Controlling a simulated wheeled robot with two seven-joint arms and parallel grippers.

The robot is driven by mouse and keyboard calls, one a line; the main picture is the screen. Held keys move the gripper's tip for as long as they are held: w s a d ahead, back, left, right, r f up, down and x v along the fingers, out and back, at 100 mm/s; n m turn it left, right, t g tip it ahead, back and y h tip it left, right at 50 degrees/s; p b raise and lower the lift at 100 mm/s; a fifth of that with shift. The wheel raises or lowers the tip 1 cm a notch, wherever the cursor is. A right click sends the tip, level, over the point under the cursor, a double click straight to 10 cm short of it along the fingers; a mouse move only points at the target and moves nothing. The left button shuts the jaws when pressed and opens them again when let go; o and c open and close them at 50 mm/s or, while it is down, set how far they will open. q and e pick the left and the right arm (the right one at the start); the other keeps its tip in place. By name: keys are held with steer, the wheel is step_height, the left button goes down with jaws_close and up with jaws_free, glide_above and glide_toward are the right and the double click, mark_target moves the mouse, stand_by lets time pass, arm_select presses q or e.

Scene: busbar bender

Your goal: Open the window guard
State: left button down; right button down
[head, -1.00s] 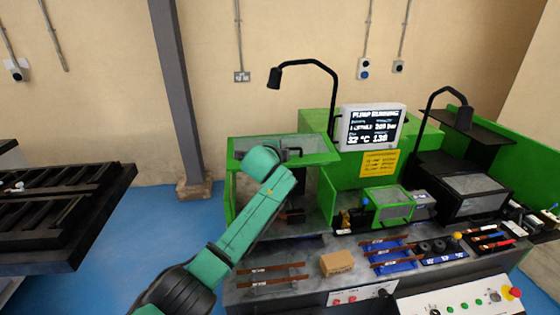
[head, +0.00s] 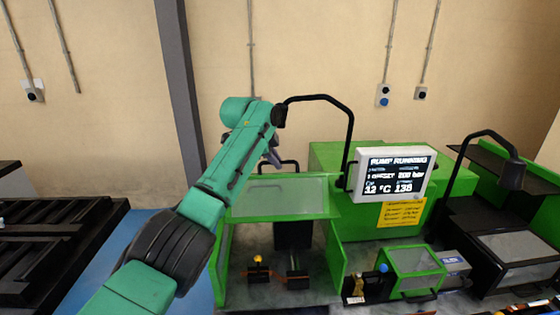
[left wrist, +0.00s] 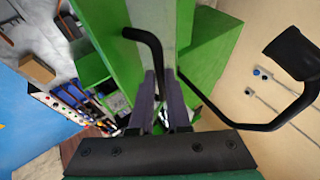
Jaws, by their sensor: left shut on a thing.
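The window guard (head: 285,197) is a green frame with a pale clear panel, at the top of the green housing in the middle of the head view. Its black bar handle (head: 291,162) shows at the panel's far edge. My left gripper (head: 273,158) is at the handle's left end, partly hidden by my arm. In the left wrist view, my left gripper (left wrist: 157,92) is shut on the black bent handle (left wrist: 153,42), beside the green frame (left wrist: 110,35). The space under the panel is open to view. My right gripper is not in view.
Under the guard are a yellow knob (head: 257,259) and dark tooling (head: 293,235). A black lamp arm (head: 348,120) arches close behind my left gripper. The display (head: 390,175) and a smaller green-framed cover (head: 415,262) stand to the right.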

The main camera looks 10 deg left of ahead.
arm_select(q)
steer(key=shift+s+f, duration=0.1)
steer(key=shift+f, duration=0.05)
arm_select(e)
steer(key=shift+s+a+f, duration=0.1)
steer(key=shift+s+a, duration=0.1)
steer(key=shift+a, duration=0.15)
arm_select(q)
steer(key=c, duration=0.9)
jaws_free()
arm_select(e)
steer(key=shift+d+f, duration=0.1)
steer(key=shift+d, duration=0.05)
arm_select(q)
steer(key=b+v, duration=0.3)
steer(key=v, duration=0.1)
steer(key=shift+a+b, duration=0.15)
steer(key=shift+b, duration=0.25)
steer(key=b+v, duration=0.2)
steer(key=v, duration=0.8)
steer(key=shift+r, duration=0.3)
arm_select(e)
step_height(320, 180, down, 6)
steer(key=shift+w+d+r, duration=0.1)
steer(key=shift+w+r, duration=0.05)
